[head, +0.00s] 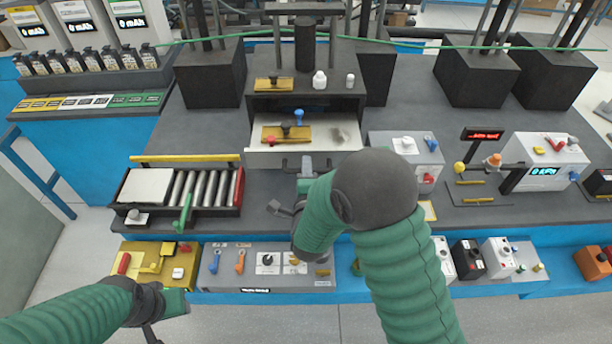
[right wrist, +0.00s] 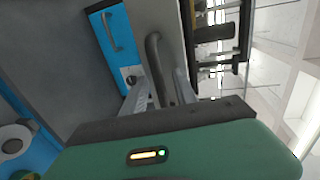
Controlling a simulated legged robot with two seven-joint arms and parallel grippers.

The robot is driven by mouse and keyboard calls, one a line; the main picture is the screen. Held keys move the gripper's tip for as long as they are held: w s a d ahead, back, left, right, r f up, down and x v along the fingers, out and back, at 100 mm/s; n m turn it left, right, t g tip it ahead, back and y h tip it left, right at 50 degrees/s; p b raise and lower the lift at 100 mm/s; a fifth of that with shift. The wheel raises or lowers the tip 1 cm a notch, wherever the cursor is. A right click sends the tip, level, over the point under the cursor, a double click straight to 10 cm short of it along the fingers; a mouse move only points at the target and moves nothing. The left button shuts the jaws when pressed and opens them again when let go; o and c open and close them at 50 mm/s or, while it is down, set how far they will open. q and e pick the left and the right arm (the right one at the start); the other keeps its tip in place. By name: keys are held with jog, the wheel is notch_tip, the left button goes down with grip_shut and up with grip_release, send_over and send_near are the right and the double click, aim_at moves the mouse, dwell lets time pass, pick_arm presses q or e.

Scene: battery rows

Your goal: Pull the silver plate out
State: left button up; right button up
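The silver plate (head: 325,151) lies in the dark press at the back middle, its front edge showing, with a dark handle (head: 288,164) below that edge. In the right wrist view the handle (right wrist: 153,52) is a curved grey bar beside the plate's pale edge. My right gripper (head: 304,180) is at the handle. Its two fingers (right wrist: 163,95) stand apart with the bar's end between them, and I see small gaps, so it looks open around it. My left gripper (head: 165,310) is low at the left, away from the plate; its fingers are hard to make out.
A gold block with dark and red knobs (head: 283,134) sits on the plate. A roller unit (head: 190,187) stands to the left, and a grey box with knobs (head: 408,153) to the right. A control panel (head: 250,265) runs along the front edge.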

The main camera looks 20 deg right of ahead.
jog(key=p+v, duration=1)
jog(key=v, duration=0.6)
jog(key=shift+s+a, duration=0.25)
jog(key=shift+s, duration=0.05)
jog(key=shift+w+f, duration=0.15)
jog(key=shift+f, duration=0.05)
